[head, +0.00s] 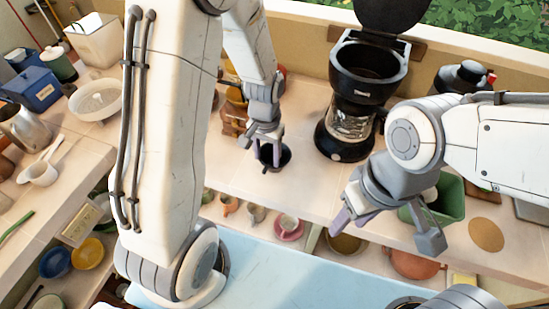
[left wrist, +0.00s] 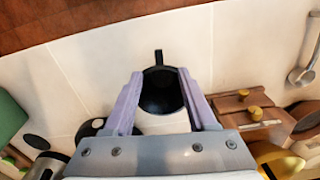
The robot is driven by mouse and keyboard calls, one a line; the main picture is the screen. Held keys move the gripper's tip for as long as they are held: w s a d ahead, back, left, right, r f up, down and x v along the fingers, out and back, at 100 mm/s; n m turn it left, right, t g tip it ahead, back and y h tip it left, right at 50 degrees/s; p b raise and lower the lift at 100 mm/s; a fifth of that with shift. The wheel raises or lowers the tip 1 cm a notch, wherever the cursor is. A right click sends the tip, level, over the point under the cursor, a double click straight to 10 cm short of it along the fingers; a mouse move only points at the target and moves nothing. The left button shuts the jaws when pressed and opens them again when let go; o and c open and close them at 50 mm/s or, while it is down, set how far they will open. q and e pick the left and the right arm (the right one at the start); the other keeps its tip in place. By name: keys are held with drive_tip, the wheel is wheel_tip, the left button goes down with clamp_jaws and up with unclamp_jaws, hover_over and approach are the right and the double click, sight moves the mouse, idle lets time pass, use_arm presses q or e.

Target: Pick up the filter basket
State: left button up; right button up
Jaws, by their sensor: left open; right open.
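The filter basket (head: 286,158) is a small black cup on the upper shelf, left of the coffee maker. In the left wrist view the filter basket (left wrist: 160,92) shows its dark round opening, and its short handle points away from my gripper. My left gripper (head: 270,160) reaches down at it, open, hiding part of it. In the left wrist view the lilac fingers of my left gripper (left wrist: 163,98) stand on either side of the cup, with a gap visible near its rim. My right gripper (head: 388,228) is open and empty over the shelf's front edge.
The coffee maker (head: 366,75) stands behind with its lid raised and a glass carafe inside. A green bin (head: 450,196) is behind my right gripper, beside a round cork mat (head: 487,235). Cups and bowls sit on the lower shelf. A wooden holder (left wrist: 240,108) stands close right of the basket.

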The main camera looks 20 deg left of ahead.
sight(267, 166)
use_arm(q)
drive_tip(key=shift+f+p, duration=0.3)
drive_tip(key=shift+f, duration=2.45)
clamp_jaws()
